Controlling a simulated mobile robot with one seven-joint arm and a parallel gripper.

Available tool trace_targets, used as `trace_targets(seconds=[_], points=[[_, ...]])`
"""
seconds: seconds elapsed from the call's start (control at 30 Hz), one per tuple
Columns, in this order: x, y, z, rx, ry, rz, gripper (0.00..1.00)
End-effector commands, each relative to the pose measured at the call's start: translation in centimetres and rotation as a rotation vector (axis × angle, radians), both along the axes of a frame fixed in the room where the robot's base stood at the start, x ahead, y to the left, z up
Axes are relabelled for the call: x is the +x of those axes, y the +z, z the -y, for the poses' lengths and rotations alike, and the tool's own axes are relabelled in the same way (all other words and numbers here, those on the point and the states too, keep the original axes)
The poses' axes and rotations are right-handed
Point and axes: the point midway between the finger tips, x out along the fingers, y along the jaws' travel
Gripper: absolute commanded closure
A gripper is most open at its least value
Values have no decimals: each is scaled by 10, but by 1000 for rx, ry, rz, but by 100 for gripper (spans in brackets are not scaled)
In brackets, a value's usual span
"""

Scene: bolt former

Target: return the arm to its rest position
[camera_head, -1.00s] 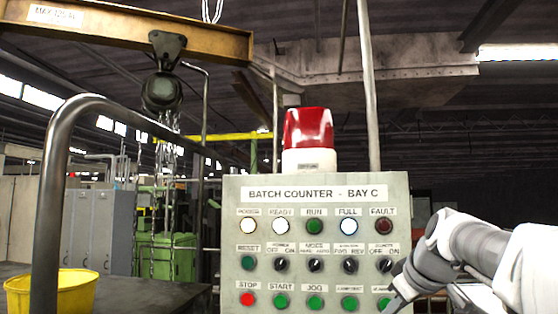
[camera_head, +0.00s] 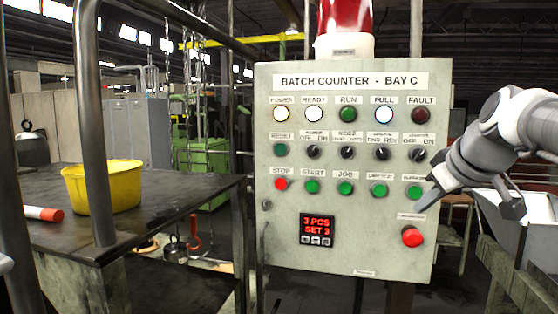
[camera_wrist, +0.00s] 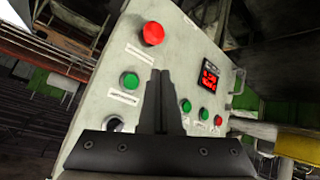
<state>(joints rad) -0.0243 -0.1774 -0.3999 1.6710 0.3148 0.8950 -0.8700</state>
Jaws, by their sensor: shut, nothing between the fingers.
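My gripper (camera_head: 424,203) is at the lower right of the control panel (camera_head: 350,250) in the head view, its dark tip near the rightmost green button and above the red stop button (camera_head: 412,236). Its fingers are shut and empty. In the wrist view my gripper (camera_wrist: 161,80) shows as two dark fingers pressed together, pointing at the panel face (camera_wrist: 160,65), with the red button (camera_wrist: 153,33) beyond the tips and to the left. I cannot tell whether the tip touches the panel. The rest position itself is not marked in view.
A dark table (camera_head: 150,222) with a yellow bucket (camera_head: 100,190) and a red-and-white cylinder (camera_head: 42,213) stands at left, behind a metal rail (camera_head: 92,120). A red beacon (camera_head: 345,18) tops the panel. A grey chute (camera_head: 520,215) is at right. The panel display (camera_head: 317,229) reads "3 PCS SET 3".

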Motion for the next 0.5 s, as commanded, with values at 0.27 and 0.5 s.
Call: trace_targets(seconds=[0.27, 0.5], points=[[-63, -51, -58, 138, -52, -106, 100], [-154, -133, -116, 209, -169, -250, 100]])
